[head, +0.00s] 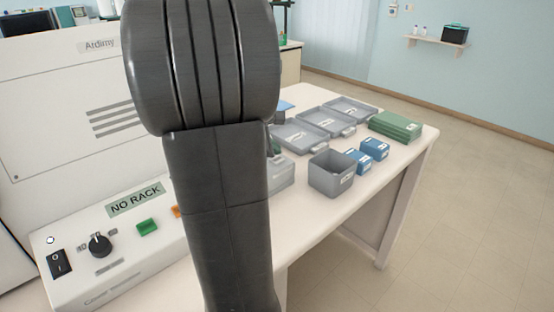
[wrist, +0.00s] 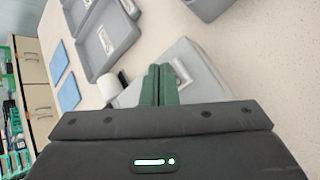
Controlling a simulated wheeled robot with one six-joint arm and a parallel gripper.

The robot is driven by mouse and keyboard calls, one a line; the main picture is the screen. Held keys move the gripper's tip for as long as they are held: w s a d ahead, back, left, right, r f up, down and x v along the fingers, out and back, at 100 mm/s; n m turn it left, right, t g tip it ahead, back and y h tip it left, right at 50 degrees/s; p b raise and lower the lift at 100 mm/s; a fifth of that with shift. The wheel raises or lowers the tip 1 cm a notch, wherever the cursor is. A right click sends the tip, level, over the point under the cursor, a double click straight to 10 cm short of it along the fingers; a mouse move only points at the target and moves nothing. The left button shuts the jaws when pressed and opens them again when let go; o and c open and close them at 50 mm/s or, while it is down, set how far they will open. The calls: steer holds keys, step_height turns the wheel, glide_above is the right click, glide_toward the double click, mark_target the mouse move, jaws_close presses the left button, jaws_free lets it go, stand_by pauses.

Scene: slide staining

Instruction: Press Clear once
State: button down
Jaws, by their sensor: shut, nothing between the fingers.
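The staining machine (head: 60,110) stands at the left of the head view. Its front panel has a display (head: 136,199) reading "NO RACK", a black knob (head: 100,245), a black rocker switch (head: 59,263), a green button (head: 147,227) and an orange button (head: 176,211). My arm partly covers the orange button and hides the panel to its right. I cannot read which button is Clear. My gripper (wrist: 160,72) shows in the wrist view with its green fingers together and empty. It is over a light grey box (wrist: 195,72), away from the visible buttons; contact is unclear.
On the white table (head: 330,222) are grey trays (head: 300,136), an open grey bin (head: 332,178), small blue boxes (head: 374,148) and a green box (head: 397,125). The wrist view shows blue pads (wrist: 68,92) and a white cylinder (wrist: 108,87). The table's front right is clear.

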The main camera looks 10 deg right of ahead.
mark_target(274, 160)
steer(key=shift+f, duration=0.1)
steer(key=shift+f+b, duration=0.35)
steer(key=shift+b, duration=0.05)
steer(key=shift+f+b, duration=0.35)
stand_by(0.6)
steer(key=shift+r, duration=0.1)
steer(key=shift+r+p, duration=0.7)
steer(key=shift+r+p, duration=2.1)
steer(key=shift+r, duration=0.4)
